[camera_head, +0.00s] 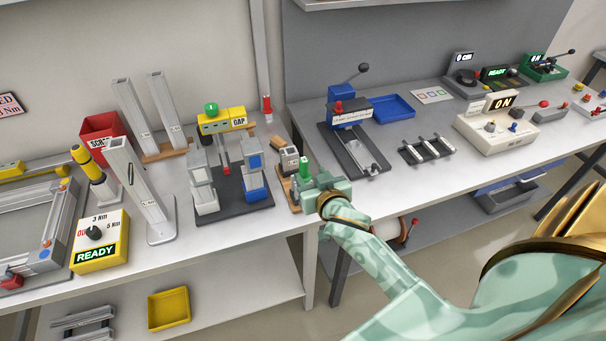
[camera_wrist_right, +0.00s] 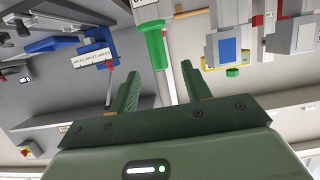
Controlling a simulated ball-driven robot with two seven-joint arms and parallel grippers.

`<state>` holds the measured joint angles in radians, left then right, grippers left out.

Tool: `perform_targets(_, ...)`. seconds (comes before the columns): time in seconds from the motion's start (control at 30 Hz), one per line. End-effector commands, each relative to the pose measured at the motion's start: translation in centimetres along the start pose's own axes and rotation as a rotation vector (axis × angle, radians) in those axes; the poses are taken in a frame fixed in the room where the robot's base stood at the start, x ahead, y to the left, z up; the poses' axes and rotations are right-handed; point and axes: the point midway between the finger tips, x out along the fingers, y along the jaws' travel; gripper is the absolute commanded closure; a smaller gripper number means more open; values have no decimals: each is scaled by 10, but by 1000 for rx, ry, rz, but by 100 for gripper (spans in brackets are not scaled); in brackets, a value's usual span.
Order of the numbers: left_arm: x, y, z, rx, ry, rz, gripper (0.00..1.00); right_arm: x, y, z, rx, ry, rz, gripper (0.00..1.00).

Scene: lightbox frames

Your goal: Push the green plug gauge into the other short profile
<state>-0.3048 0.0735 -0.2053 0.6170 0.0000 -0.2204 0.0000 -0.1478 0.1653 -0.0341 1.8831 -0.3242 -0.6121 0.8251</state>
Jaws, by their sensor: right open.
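The green plug gauge (camera_head: 305,168) stands upright at the right end of the left bench, beside a short grey profile (camera_head: 289,158) with dark openings. My right gripper (camera_head: 309,189) is at the gauge, coming from the front right. In the right wrist view the gauge's green handle (camera_wrist_right: 156,48) lies just beyond and between the fingertips of the open right gripper (camera_wrist_right: 159,75), with a gap on each side. A pale labelled block (camera_wrist_right: 148,10) adjoins the handle there. My gripper partly hides what is under the gauge in the head view. My left gripper is not in view.
A gap separates the benches near my right arm.

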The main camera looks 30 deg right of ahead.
Motion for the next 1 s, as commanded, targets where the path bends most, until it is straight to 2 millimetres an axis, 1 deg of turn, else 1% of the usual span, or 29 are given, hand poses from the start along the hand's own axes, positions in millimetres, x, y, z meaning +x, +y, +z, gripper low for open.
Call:
perform_targets(0.03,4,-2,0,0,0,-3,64,13,0,1,-3,1,1,52)
perform_targets(0.1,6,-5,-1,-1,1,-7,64,25,0,1,-3,0,0,52)
perform_targets(0.2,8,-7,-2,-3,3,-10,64,36,0,2,-2,-1,0,52)
perform_targets(0.37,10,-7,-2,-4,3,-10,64,49,1,3,-2,-1,1,52)
perform_targets(0.5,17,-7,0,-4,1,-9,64,74,3,7,-5,0,1,52)
perform_targets(0.6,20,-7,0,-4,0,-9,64,87,2,6,-3,-1,-1,52)
perform_targets(0.7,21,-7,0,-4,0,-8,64,93,2,6,-2,-1,0,52)
perform_targets(0.9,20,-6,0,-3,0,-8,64,93,2,5,-1,-2,-1,52)
perform_targets(0.97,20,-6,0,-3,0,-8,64,93,2,5,-1,-1,-1,69)
perform_targets(1.0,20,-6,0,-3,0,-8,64,92,2,5,-1,-2,-1,80)
